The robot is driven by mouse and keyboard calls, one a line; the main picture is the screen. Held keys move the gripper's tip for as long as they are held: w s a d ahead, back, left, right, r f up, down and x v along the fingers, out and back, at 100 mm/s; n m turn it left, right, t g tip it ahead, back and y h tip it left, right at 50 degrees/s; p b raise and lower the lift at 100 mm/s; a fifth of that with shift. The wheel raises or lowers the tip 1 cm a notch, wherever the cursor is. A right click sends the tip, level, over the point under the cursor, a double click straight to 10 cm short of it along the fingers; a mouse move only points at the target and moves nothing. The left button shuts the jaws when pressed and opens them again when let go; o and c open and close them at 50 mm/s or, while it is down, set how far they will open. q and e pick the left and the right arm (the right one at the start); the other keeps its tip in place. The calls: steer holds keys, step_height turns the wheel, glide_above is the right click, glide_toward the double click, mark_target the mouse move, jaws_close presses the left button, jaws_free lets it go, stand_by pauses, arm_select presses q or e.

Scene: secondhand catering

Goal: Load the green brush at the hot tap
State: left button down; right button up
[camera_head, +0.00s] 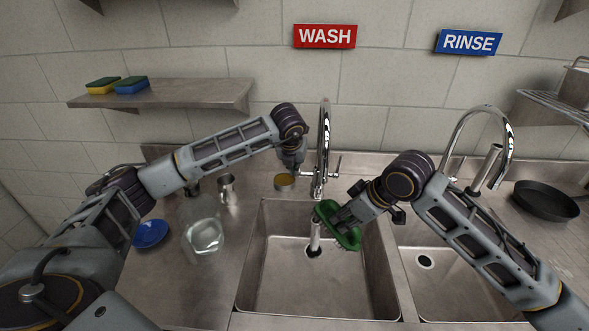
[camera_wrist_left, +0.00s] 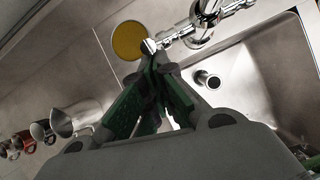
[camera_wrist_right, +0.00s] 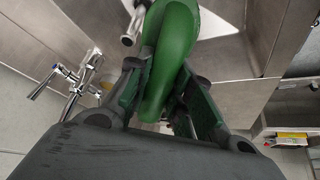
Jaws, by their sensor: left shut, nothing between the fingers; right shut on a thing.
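The green brush (camera_head: 348,236) is held by my right gripper (camera_head: 362,208) over the left basin. In the right wrist view the brush (camera_wrist_right: 172,50) lies between the shut fingers (camera_wrist_right: 165,95). The chrome hot tap (camera_head: 325,135) stands behind this basin under the WASH sign. My left gripper (camera_head: 296,168) is shut and empty at the tap's left side. In the left wrist view its fingertips (camera_wrist_left: 150,55) are at the end of the tap lever (camera_wrist_left: 172,38); I cannot tell if they touch. A pale upright column (camera_head: 315,232) beside the brush could be water or pipe.
A round yellow-topped container (camera_head: 284,182) stands close to my left gripper. A metal jug (camera_head: 227,188), clear jar (camera_head: 203,236) and blue dish (camera_head: 150,233) are on the left counter. A second tap (camera_head: 480,115) and a black pan (camera_head: 545,200) are at right.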

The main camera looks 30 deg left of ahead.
arm_select(q)
steer(key=shift+w+a+r, duration=0.3)
steer(key=shift+w+r, duration=0.3)
steer(key=shift+w, duration=0.2)
steer(key=shift+s, duration=0.1)
steer(key=s+v, duration=0.1)
steer(key=v, duration=1)
steer(key=shift+s+f, duration=0.25)
steer(key=shift+s, duration=0.15)
